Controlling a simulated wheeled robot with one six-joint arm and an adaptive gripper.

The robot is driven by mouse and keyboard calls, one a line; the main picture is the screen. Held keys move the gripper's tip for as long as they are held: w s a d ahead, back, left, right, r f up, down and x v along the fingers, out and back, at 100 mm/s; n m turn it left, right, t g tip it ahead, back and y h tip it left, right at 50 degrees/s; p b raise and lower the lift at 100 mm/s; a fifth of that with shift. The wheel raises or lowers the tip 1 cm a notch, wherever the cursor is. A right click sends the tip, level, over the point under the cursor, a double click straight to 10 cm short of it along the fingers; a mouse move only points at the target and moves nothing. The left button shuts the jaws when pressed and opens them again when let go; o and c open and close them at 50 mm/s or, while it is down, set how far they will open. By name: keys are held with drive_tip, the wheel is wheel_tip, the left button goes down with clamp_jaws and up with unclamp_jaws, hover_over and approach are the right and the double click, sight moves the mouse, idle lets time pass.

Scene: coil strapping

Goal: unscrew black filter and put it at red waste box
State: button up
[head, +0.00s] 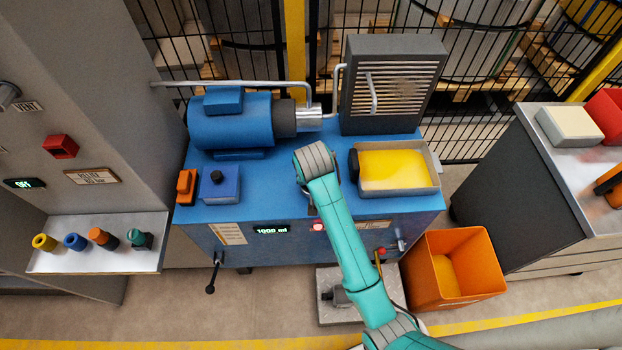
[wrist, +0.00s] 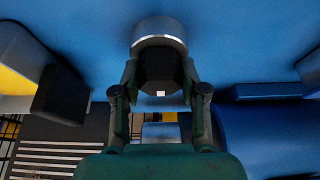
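The black filter (wrist: 158,66) is in the wrist view, a dark round body with a silver ring at its far end, against the blue machine top. My gripper (wrist: 160,78) has one finger on each side of it, and both fingertips appear to touch it. In the head view, my teal arm with its grey wrist end hides the filter and most of the gripper.
A tray of yellow fluid (head: 438,178) and a dark vented unit (head: 390,85) stand right of my arm. A blue motor (head: 230,122) is behind left. A red box (head: 606,110) sits on the right bench.

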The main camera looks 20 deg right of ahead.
clamp_jaws()
drive_tip(key=n+y, duration=0.1)
drive_tip(key=n, duration=0.3)
drive_tip(key=shift+d+y, duration=0.15)
drive_tip(key=shift+y, duration=0.25)
drive_tip(key=n+y, duration=0.1)
drive_tip(key=n, duration=0.3)
drive_tip(key=shift+n+g+y, duration=0.3)
drive_tip(key=shift+n+y, duration=0.2)
drive_tip(key=shift+n, duration=0.7)
drive_tip(key=n, duration=0.2)
drive_tip(key=n+g+y, duration=0.1)
drive_tip(key=n, duration=0.2)
drive_tip(key=shift+n+g+y, duration=0.3)
drive_tip(key=shift+d, duration=0.1)
